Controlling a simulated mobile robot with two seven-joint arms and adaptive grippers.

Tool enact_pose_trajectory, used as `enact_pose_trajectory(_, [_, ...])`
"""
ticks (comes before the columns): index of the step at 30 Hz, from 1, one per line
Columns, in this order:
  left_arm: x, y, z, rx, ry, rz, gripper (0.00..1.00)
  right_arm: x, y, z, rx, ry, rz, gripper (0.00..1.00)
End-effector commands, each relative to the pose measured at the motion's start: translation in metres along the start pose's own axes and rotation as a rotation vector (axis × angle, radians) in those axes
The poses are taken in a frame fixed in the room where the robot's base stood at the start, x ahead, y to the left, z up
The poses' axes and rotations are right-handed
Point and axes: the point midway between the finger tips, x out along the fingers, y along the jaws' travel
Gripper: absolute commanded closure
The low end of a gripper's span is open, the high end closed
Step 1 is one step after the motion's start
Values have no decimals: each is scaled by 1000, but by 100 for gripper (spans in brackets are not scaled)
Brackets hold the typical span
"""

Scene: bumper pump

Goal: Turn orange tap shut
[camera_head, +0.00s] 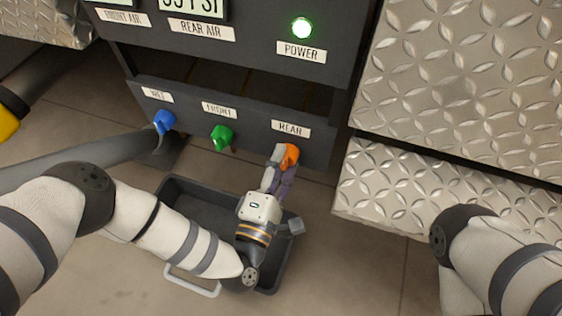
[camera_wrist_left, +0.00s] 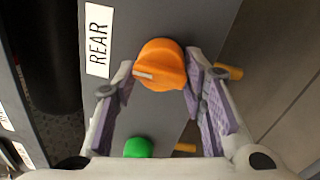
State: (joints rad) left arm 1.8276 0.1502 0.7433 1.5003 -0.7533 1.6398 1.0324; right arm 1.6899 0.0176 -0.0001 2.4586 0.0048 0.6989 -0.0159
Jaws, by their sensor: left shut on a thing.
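The orange tap (camera_head: 289,154) sits on the dark panel under the REAR label (camera_head: 290,128), at the right of the row of taps. My left gripper (camera_head: 281,160) reaches up to it from below. In the left wrist view the orange tap (camera_wrist_left: 161,65) lies between the purple-padded fingers of my left gripper (camera_wrist_left: 160,80), which is shut on it. A pale mark shows on the tap's face. Part of the tap is hidden by the fingers in the head view. My right gripper is out of view; only part of my right arm shows at lower right.
A green tap (camera_head: 221,136) and a blue tap (camera_head: 164,121) sit to the left on the same panel. A black tray (camera_head: 180,187) lies on the floor below my left arm. Diamond-plate metal steps (camera_head: 430,185) stand at right. The green POWER light (camera_head: 302,28) is lit.

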Motion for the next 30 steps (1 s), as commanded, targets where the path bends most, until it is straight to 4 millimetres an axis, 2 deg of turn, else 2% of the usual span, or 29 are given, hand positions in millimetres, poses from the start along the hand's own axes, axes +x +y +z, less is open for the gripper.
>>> enact_pose_trajectory(1, [-2, -4, -1, -9, 3, -12, 89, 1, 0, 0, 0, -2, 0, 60])
enact_pose_trajectory(19, [-2, -5, 0, -40, 3, -13, 89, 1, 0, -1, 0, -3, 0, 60])
enact_pose_trajectory(20, [-2, -5, 0, -40, 3, -13, 55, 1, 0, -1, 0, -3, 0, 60])
enact_pose_trajectory(21, [-2, -5, 0, -40, 3, -13, 46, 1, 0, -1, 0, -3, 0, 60])
enact_pose_trajectory(30, [-2, -2, 0, -40, 2, -6, 44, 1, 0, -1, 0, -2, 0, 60])
